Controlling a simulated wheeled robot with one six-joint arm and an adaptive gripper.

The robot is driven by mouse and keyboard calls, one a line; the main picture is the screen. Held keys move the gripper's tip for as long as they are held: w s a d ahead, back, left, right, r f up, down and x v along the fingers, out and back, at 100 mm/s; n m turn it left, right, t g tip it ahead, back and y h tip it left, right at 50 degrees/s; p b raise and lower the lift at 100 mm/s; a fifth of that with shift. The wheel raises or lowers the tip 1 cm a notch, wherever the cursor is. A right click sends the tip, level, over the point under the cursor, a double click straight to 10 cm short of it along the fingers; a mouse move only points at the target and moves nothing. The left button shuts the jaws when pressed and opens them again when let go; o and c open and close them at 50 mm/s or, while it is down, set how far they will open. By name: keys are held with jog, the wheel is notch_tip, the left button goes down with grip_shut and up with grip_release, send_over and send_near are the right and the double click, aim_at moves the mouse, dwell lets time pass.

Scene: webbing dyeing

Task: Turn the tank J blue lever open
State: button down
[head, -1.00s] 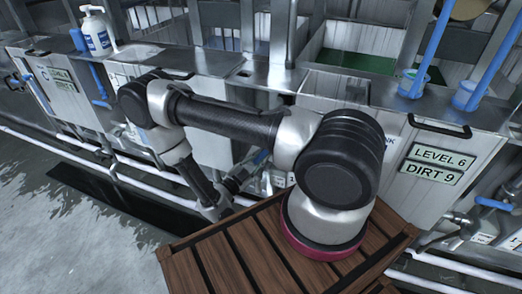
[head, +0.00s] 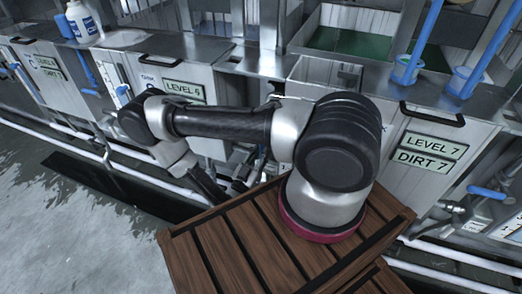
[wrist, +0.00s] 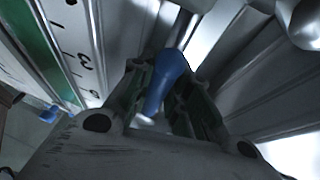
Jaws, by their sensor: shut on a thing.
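A blue lever (wrist: 166,82) shows in the wrist view, between the two fingers of my gripper (wrist: 163,95). The gripper is shut on it. The lever runs up to a pale metal pipe or stem behind it. In the head view my arm reaches left and down in front of the tanks, and its own links hide the gripper and the held lever. I cannot read which tank letter this lever belongs to. A tank front behind my arm carries a sign reading LEVEL 5 (head: 185,91).
A right-hand tank shows LEVEL 7 (head: 433,145) and DIRT 7 (head: 424,161), with another blue lever (head: 487,192) beside it. White pipes (head: 450,262) run low along the tanks. A white bottle (head: 82,22) stands on the left ledge. A wooden slatted platform (head: 215,250) lies in front.

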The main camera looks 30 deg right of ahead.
jog(key=shift+f, duration=0.1)
jog(key=c, duration=1.3)
grip_release()
